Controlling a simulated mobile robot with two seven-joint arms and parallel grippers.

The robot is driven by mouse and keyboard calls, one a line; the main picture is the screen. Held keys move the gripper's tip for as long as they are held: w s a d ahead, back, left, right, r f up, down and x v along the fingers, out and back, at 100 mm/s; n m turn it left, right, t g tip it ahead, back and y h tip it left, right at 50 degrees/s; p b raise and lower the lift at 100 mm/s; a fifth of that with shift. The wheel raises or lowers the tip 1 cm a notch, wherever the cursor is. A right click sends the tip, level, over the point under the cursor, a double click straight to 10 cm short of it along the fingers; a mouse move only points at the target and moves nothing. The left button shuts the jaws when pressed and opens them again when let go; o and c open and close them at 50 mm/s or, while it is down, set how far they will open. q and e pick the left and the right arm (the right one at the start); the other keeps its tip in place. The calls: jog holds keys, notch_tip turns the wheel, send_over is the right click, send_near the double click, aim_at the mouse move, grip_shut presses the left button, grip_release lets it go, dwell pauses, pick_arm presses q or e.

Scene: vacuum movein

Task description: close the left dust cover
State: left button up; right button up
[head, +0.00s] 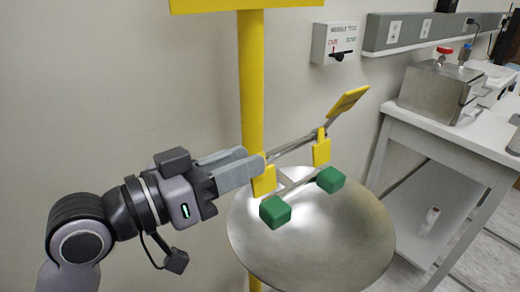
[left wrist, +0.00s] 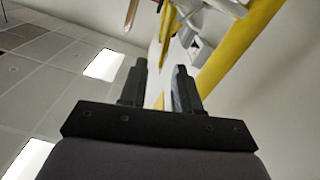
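The left dust cover looks to be the small yellow flap (head: 263,182), standing upright behind the left green eyewash head (head: 275,212). A matching yellow flap (head: 321,150) stands by the right green head (head: 331,180). My left gripper (head: 250,162) comes in from the left, its fingertips right beside the left flap; I cannot tell if they touch it. In the left wrist view the two dark fingers (left wrist: 160,80) are apart with nothing held between them. A yellow piece (left wrist: 168,28) shows beyond the tips; which part it is I cannot tell. My right gripper is out of view.
A steel bowl (head: 310,250) lies below the heads. A yellow pole (head: 251,90) stands behind. A yellow paddle (head: 348,102) slants up at the right of the bowl. A white bench (head: 450,135) with a metal box (head: 436,90) stands at the right. A switch box (head: 342,43) is on the wall.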

pick_arm(q)
jog(key=shift+x, duration=1.95)
grip_shut()
